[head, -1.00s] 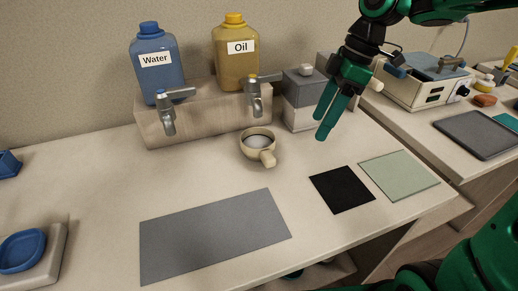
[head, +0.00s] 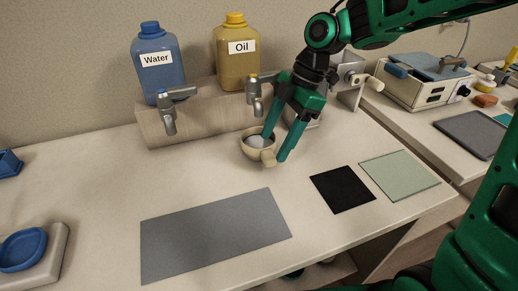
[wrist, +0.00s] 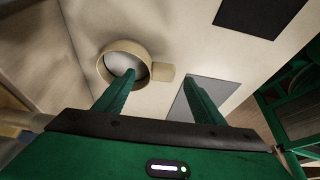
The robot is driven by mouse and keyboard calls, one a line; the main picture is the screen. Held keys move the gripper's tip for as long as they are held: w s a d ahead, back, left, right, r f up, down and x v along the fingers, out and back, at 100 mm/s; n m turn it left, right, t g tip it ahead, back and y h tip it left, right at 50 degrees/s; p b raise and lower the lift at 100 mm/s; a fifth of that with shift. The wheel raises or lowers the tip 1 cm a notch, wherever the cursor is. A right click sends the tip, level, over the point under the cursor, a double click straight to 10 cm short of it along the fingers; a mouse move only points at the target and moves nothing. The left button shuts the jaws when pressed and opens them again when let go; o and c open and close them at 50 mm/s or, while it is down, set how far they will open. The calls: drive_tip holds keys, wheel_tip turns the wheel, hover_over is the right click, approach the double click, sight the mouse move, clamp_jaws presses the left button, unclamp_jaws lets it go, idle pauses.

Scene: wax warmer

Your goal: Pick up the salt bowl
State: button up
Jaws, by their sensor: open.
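The salt bowl (head: 248,150) is a small beige bowl with a stubby handle (head: 268,157) and pale contents. It stands upright on the table below the oil tap. My gripper (head: 276,147) is open and points down at the bowl's right side. One finger overlaps the bowl's opening and the other is outside, right of the handle. In the wrist view the bowl (wrist: 104,66) is at upper left, and its handle (wrist: 163,71) shows between the two fingers. I cannot tell whether either finger touches it.
Blue water (head: 158,70) and yellow oil (head: 237,60) jugs stand on a block with taps (head: 254,98) close behind the bowl. A grey mat (head: 215,235), black square (head: 342,189) and pale green square (head: 399,174) lie in front. The table between is clear.

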sight(268, 153)
drive_tip(key=shift+x, duration=1.55)
drive_tip(key=shift+r, duration=0.1)
clamp_jaws()
drive_tip(key=shift+r, duration=0.1)
